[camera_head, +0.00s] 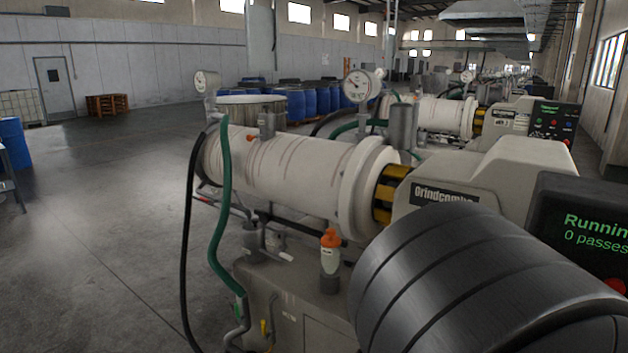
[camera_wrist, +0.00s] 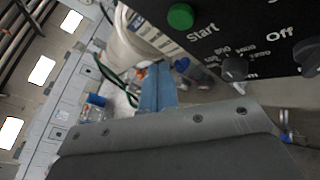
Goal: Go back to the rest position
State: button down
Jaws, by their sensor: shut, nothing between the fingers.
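My gripper (camera_wrist: 158,72) shows in the wrist view as blue fingers above the grey wrist cover. It is shut with nothing between its fingers. It is in the air near a black control panel (camera_wrist: 225,35) with a green Start button (camera_wrist: 180,16), a speed knob (camera_wrist: 235,67) and an Off label. I cannot see it touching the panel. In the head view my large dark arm link fills the lower right and the gripper is not visible. The mill's screen (camera_head: 590,225) there reads "Running" and "0 passes", partly cut off by the frame.
A white horizontal mill (camera_head: 285,170) with a gauge (camera_head: 357,86) and green hose (camera_head: 222,205) stands left of my arm. An orange-capped bottle (camera_head: 330,255) is on its base. Blue drums (camera_head: 290,103) stand behind. Open floor (camera_head: 90,230) lies left.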

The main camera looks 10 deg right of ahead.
jog(key=s+a+f+m+g+h, duration=0.2)
jog(key=s+a+f+m+h, duration=0.25)
jog(key=f+m, duration=0.35)
jog(key=s+a+f+m+g+h, duration=0.25)
jog(key=f+m+h, duration=0.3)
jog(key=m, duration=0.45)
jog(key=x, duration=1.4)
jog(key=shift+r+t, duration=0.35)
jog(key=shift+r, duration=0.2)
jog(key=shift+a, duration=0.1)
